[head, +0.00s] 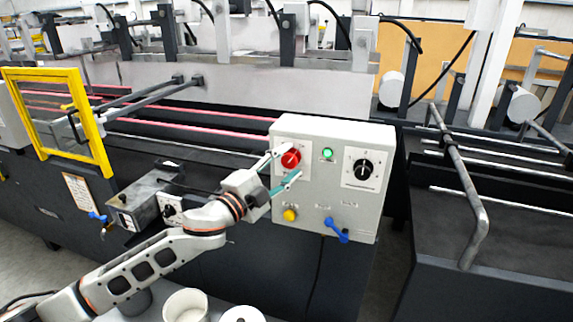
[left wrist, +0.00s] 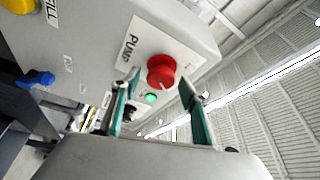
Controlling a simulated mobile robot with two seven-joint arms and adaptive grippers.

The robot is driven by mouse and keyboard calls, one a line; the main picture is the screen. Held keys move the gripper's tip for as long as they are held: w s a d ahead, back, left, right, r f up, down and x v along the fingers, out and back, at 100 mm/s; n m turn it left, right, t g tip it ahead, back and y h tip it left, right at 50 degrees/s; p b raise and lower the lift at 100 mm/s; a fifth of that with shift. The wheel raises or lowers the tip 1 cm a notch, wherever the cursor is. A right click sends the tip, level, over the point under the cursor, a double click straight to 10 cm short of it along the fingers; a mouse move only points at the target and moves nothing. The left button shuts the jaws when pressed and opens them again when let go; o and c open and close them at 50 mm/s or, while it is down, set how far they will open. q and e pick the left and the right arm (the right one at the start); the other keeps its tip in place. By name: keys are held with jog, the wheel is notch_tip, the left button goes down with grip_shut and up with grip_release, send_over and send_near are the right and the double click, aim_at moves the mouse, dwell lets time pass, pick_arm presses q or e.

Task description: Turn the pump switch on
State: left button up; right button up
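The pump switch is a round red knob (head: 291,158) on the front of a light grey control box (head: 318,190). In the left wrist view, the red knob (left wrist: 161,72) sits beside a label reading PUMP, with a small white mark on its face. My left gripper (head: 284,168) is open, its two teal-backed fingers spread on either side of the knob in the head view. In the left wrist view, the left gripper (left wrist: 159,92) has its fingertips apart around the knob; I cannot tell whether they touch it. My right gripper is not in view.
A green light (head: 328,154) and a black dial (head: 363,168) are right of the knob. A yellow button (head: 290,214) and blue handle (head: 337,230) are below. A smaller box with a dial (head: 171,209) and a yellow-framed guard (head: 98,130) stand left.

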pick_arm(q)
jog(key=shift+s+a+f, duration=0.15)
jog(key=shift+s+a, duration=0.05)
jog(key=shift+a, duration=0.05)
jog(key=v, duration=1.1)
jog(key=shift+s, duration=0.15)
jog(key=shift+a, duration=0.1)
